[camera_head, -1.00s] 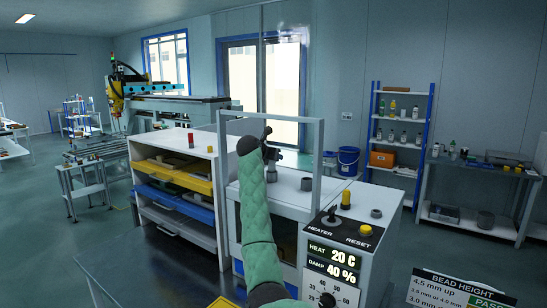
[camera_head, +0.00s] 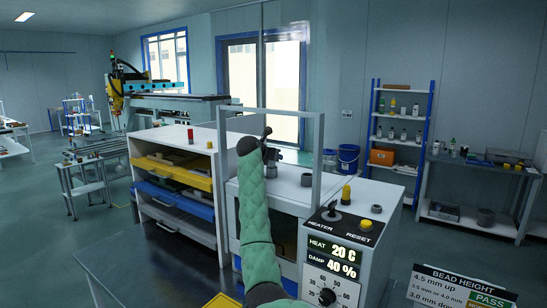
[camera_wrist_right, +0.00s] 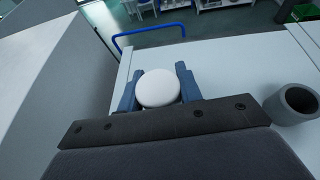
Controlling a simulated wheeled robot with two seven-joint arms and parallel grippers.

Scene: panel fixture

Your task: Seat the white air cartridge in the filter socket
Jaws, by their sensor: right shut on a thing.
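The white air cartridge (camera_wrist_right: 158,88) is a round white piece, seen end-on between the two blue fingers of my right gripper (camera_wrist_right: 158,90) in the right wrist view. The fingers are shut on its sides. In the head view the dark right gripper (camera_head: 268,143) is small, above the white bench top, at the end of my green-sleeved arm; the cartridge cannot be made out there. A grey open ring, which looks like the filter socket (camera_wrist_right: 297,101), stands on the white top, right of the cartridge and apart from it. It also shows in the head view (camera_head: 307,180). My left gripper is out of view.
A thin grey frame (camera_head: 318,150) rises around the arm over the bench. A shelf unit (camera_head: 178,195) with yellow and blue trays is to the left.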

